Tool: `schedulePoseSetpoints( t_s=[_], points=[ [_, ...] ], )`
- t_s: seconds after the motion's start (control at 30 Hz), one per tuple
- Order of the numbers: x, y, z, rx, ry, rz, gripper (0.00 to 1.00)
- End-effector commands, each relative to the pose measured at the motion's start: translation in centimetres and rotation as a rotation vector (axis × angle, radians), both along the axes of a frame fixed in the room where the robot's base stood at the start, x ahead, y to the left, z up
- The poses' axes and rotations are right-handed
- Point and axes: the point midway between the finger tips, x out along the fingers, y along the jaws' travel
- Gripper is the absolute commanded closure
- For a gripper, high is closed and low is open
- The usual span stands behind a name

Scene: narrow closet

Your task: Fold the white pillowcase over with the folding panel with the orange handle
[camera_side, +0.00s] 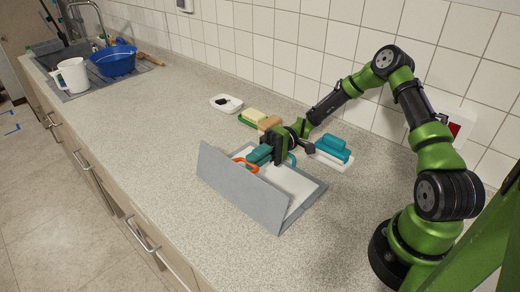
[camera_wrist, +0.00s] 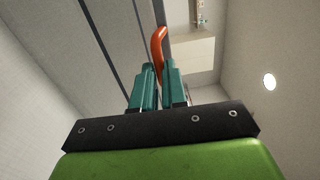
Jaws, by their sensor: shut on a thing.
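The folding board (camera_side: 316,184) lies on the counter with its grey folding panel (camera_side: 235,186) raised and tilted up on the front left side. The orange handle (camera_side: 246,165) is at the panel's upper edge. My gripper (camera_side: 256,158) is shut on the orange handle, which also shows between the fingertips in the wrist view (camera_wrist: 158,48). The white pillowcase (camera_side: 290,183) lies flat on the board behind the raised panel, which hides part of it. A teal loop (camera_side: 292,159) shows just behind my gripper, partly hidden.
Yellow and tan sponges (camera_side: 255,116) and a white tray with teal blocks (camera_side: 334,150) stand behind the board near the tiled wall. A white soap dish (camera_side: 226,104) is farther back. A blue bowl (camera_side: 114,60) and white jug (camera_side: 73,76) stand by the sink. The counter left of the board is clear.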

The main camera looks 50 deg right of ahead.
Motion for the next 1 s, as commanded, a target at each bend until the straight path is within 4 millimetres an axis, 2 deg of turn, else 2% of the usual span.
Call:
schedulePoseSetpoints(
  t_s=[0.03,0.1,0.13,0.3,0.63,0.83,1.0],
  points=[
    [-0.7,0.2,-1.9,-0.049,0.005,0.017,1.00],
    [-0.7,0.2,-1.9,-0.049,0.005,0.017,1.00],
    [-0.7,0.2,-1.9,-0.049,0.005,0.017,0.86],
    [-0.7,0.1,-1.9,-0.049,0.004,0.015,0.63],
    [-0.6,-0.1,-1.2,-0.051,-0.002,0.010,0.63],
    [-0.7,0.0,2.3,-0.045,-0.001,0.009,0.63],
    [-5.1,-0.7,2.5,-0.041,0.004,0.006,0.63]
  ],
)
